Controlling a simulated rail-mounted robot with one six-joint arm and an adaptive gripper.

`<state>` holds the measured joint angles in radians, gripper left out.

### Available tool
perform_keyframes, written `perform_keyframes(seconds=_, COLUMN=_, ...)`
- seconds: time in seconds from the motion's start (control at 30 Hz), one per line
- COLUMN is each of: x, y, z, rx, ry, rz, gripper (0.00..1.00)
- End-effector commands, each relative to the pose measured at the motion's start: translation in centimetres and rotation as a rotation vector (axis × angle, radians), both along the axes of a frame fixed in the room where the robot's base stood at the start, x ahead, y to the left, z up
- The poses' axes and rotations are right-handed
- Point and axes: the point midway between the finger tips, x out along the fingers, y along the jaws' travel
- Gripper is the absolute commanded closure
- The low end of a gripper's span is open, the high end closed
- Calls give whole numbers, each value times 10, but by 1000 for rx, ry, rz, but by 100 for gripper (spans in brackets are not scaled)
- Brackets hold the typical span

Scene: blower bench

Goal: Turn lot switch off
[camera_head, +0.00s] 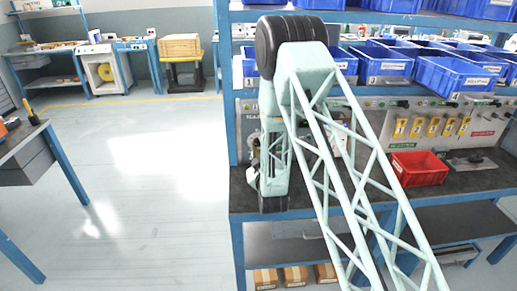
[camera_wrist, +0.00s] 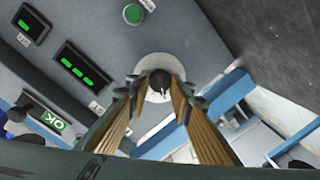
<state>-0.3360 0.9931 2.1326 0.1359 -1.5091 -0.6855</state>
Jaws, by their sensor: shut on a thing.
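The lot switch (camera_wrist: 159,78) shows in the wrist view as a dark knob on a pale round plate, set in the grey panel (camera_wrist: 200,40). My gripper (camera_wrist: 160,88) has its fingertips on both sides of the knob and is shut on it. The fingers partly cover the knob, so its exact turn position cannot be told. In the head view my own arm hides the switch, and my gripper cannot be made out clearly there.
Near the switch are a green button (camera_wrist: 132,14), a display with green bars (camera_wrist: 78,66) and a green OK sign (camera_wrist: 52,121). On the bench stands a red bin (camera_head: 418,170). Blue bins (camera_head: 383,66) fill the shelf above. The floor at left (camera_head: 150,190) is clear.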

Motion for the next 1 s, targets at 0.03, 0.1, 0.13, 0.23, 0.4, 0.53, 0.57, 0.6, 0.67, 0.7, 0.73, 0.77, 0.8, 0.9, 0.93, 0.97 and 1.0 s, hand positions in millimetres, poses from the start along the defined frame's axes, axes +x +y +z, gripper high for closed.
perform_keyframes(seconds=0.03, x=0, y=0, z=0, rx=-3, ry=0, rz=-1, gripper=90)
perform_keyframes(seconds=0.1, x=0, y=0, z=0, rx=-5, ry=-1, rz=-1, gripper=90)
perform_keyframes(seconds=0.13, x=0, y=0, z=0, rx=-5, ry=-1, rz=-1, gripper=90)
perform_keyframes(seconds=0.23, x=0, y=0, z=0, rx=-5, ry=-2, rz=-1, gripper=90)
perform_keyframes(seconds=0.4, x=0, y=0, z=1, rx=-5, ry=-2, rz=-1, gripper=76)
perform_keyframes(seconds=0.53, x=0, y=0, z=0, rx=-4, ry=-1, rz=-1, gripper=66)
perform_keyframes(seconds=0.57, x=0, y=0, z=0, rx=-4, ry=-1, rz=-1, gripper=66)
perform_keyframes(seconds=0.6, x=0, y=0, z=0, rx=-4, ry=-1, rz=0, gripper=66)
perform_keyframes(seconds=0.67, x=0, y=0, z=0, rx=-4, ry=-1, rz=0, gripper=66)
perform_keyframes(seconds=0.7, x=0, y=0, z=0, rx=-4, ry=-1, rz=0, gripper=66)
perform_keyframes(seconds=0.73, x=0, y=0, z=0, rx=-4, ry=-1, rz=0, gripper=66)
perform_keyframes(seconds=0.77, x=0, y=0, z=0, rx=-4, ry=-1, rz=0, gripper=66)
perform_keyframes(seconds=0.8, x=0, y=0, z=0, rx=-4, ry=-1, rz=0, gripper=66)
perform_keyframes(seconds=0.9, x=-1, y=0, z=0, rx=-4, ry=-1, rz=0, gripper=66)
perform_keyframes(seconds=0.93, x=-2, y=0, z=0, rx=-4, ry=-1, rz=0, gripper=66)
perform_keyframes(seconds=0.97, x=-3, y=0, z=0, rx=-4, ry=-1, rz=0, gripper=66)
perform_keyframes(seconds=1.0, x=-4, y=-1, z=0, rx=-4, ry=-1, rz=0, gripper=66)
